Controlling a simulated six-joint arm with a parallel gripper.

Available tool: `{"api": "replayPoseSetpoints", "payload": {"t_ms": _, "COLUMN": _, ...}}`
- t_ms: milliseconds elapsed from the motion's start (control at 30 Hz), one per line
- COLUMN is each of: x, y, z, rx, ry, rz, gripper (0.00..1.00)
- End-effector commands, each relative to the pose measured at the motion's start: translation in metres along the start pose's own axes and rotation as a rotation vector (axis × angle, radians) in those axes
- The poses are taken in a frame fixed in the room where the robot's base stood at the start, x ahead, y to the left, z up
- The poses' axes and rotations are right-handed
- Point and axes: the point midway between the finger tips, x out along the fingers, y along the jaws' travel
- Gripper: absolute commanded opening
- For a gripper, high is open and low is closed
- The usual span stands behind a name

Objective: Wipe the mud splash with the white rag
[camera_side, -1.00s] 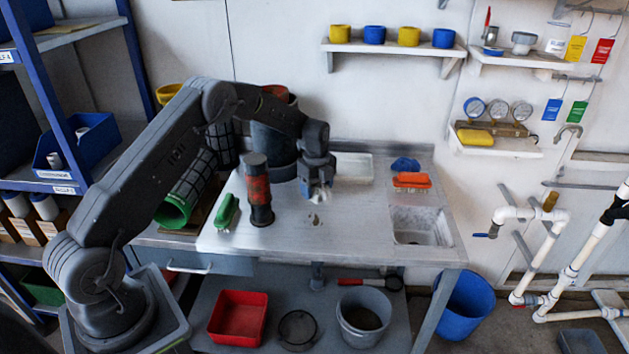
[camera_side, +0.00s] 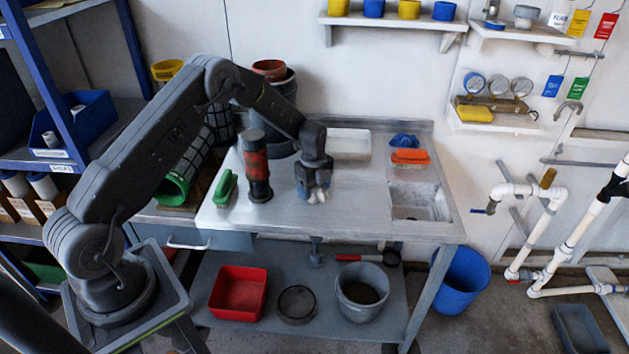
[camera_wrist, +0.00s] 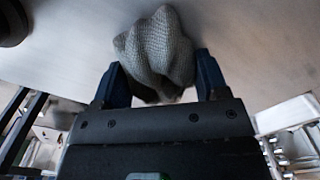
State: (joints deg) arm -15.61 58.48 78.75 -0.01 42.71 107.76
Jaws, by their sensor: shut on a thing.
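My gripper (camera_side: 314,192) is low over the middle of the metal bench (camera_side: 350,215), left of the sink. It is shut on the white rag (camera_side: 319,197), which shows as a small pale bunch under the fingers. In the wrist view the rag (camera_wrist: 157,52) is a crumpled, woven grey-white cloth between the two dark fingers of my gripper (camera_wrist: 160,85). The rag is at or just above the bench top; I cannot tell whether it touches. No mud splash shows now; the rag and gripper cover the area where dark spots showed earlier.
A dark cylinder with a red band (camera_side: 257,168) stands close left of my gripper, with a green brush (camera_side: 225,188) beyond it. An orange brush (camera_side: 410,156), a blue cloth (camera_side: 403,140) and a sink (camera_side: 418,203) are to the right. A pale tray (camera_side: 349,145) lies behind.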

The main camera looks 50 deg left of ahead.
Motion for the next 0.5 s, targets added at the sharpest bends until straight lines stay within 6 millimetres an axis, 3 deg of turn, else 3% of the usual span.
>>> {"api": "replayPoseSetpoints", "payload": {"t_ms": 367, "x": 0.000, "y": 0.025, "z": -0.026, "rx": 0.001, "ry": 0.001, "rz": 0.004, "gripper": 0.48}}
{"api": "replayPoseSetpoints", "payload": {"t_ms": 500, "x": 0.001, "y": 0.015, "z": -0.015, "rx": -0.001, "ry": 0.000, "rz": 0.002, "gripper": 0.48}}
